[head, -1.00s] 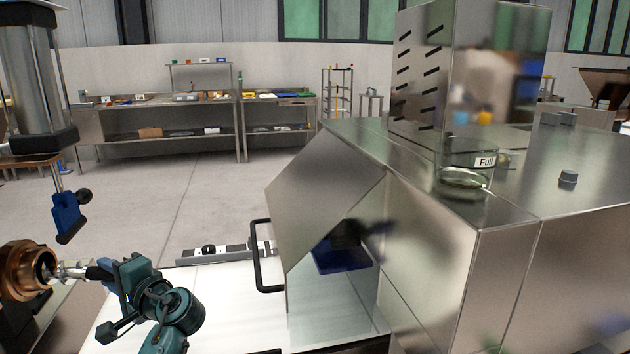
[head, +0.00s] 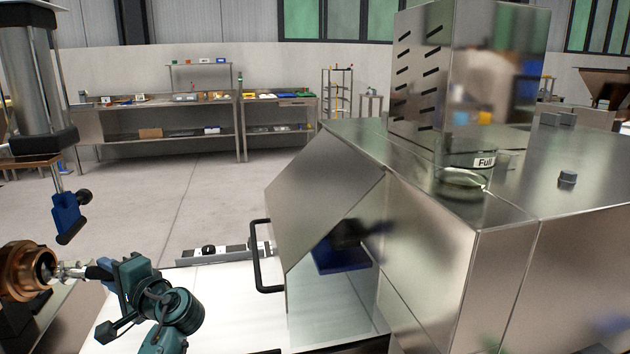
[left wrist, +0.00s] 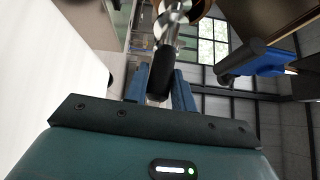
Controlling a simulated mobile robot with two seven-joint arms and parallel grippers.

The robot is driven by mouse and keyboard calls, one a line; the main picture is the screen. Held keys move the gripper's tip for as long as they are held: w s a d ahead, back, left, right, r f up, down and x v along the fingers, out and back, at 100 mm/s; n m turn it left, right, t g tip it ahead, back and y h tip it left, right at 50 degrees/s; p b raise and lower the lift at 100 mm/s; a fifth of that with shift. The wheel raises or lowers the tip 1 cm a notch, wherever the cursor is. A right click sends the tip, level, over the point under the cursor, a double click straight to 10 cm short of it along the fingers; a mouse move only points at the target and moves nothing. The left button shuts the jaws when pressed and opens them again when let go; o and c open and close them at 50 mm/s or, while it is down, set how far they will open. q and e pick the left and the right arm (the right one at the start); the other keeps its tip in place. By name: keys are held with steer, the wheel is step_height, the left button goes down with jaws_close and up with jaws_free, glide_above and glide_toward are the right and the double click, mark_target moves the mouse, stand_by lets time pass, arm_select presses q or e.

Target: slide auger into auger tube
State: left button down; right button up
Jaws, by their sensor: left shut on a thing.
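The auger (head: 72,269) is a shiny metal screw with a dark handle end, lying roughly level at the lower left of the head view. My left gripper (head: 100,272) is shut on its handle end. The auger tube (head: 14,272) is a copper-coloured round housing at the left edge, its dark opening facing the auger. The auger's far end is at this opening; how deep it reaches is unclear. In the left wrist view the auger's black handle (left wrist: 162,72) sits between the blue fingers, with the tube's copper rim (left wrist: 198,9) beyond. My right gripper is not in view.
A blue clamp-like part (head: 67,216) hangs above the tube. A large steel machine (head: 450,240) with a black handle (head: 262,256) fills the right. A white surface (head: 225,300) lies between it and my left arm. Workbenches (head: 170,105) stand far back.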

arm_select(q)
steer(key=shift+a+f, duration=0.15)
steer(key=shift+a, duration=0.05)
steer(key=shift+s+a+f+p, duration=0.1)
steer(key=shift+s+a+p, duration=0.1)
steer(key=shift+a, duration=0.3)
steer(key=shift+s+a+p, duration=0.1)
steer(key=shift+s+a, duration=0.05)
steer(key=shift+a, duration=0.35)
steer(key=c, duration=1.1)
jaws_free()
steer(key=shift+a, duration=0.1)
steer(key=shift+c, duration=0.2)
steer(key=shift+o, duration=0.3)
steer(key=o, duration=1.1)
steer(key=shift+w, duration=0.1)
steer(key=shift+d, duration=0.2)
